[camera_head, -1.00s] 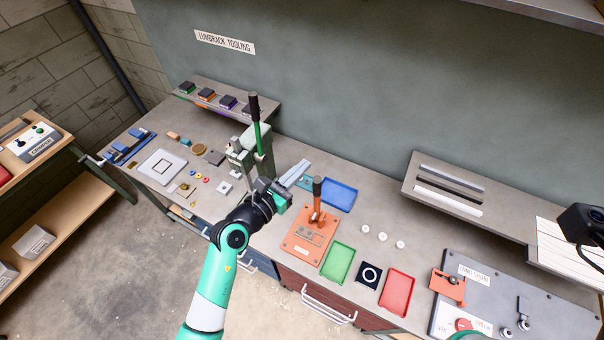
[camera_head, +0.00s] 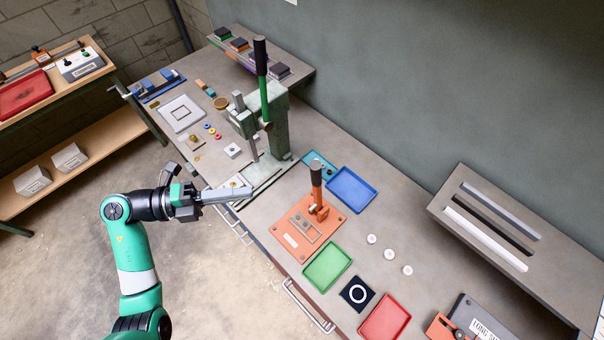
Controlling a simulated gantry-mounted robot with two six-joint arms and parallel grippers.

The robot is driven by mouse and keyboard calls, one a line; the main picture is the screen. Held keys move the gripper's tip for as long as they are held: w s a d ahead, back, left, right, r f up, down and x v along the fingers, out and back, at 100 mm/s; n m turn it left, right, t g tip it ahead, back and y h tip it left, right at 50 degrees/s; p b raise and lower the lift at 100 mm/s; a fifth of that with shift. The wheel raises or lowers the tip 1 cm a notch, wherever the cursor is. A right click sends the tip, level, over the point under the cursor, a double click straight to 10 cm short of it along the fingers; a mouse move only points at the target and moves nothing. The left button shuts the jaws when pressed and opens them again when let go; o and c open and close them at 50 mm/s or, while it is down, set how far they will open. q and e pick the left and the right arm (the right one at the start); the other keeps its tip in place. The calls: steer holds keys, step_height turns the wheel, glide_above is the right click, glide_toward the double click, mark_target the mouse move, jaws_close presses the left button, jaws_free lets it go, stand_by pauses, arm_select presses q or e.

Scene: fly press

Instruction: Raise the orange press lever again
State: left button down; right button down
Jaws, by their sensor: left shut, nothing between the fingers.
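The orange press (camera_head: 292,241) sits on the bench right of centre, a flat orange base with an upright post. Its orange lever (camera_head: 317,188) stands near upright, with a dark grip (camera_head: 316,165) on top. My left gripper (camera_head: 248,193) is shut and empty. It is left of the orange press, over the bench's front edge by the foot of the green press (camera_head: 277,132), and apart from the orange lever. Whether it touches the green press's base I cannot tell. The green press's lever (camera_head: 263,95) also stands upright with a black grip. My right gripper is out of view.
A blue tray (camera_head: 352,190), a green tray (camera_head: 328,267) and a red tray (camera_head: 385,318) lie around the orange press. Several white discs (camera_head: 389,254) lie to its right. A raised shelf with bars (camera_head: 490,225) is at the right. Open floor lies in front.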

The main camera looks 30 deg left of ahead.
arm_select(q)
steer(key=w+a+r+p+x, duration=0.1)
steer(key=w+x, duration=0.1)
steer(key=x, duration=1)
steer(key=shift+w+f, duration=0.3)
steer(key=shift+f, duration=0.25)
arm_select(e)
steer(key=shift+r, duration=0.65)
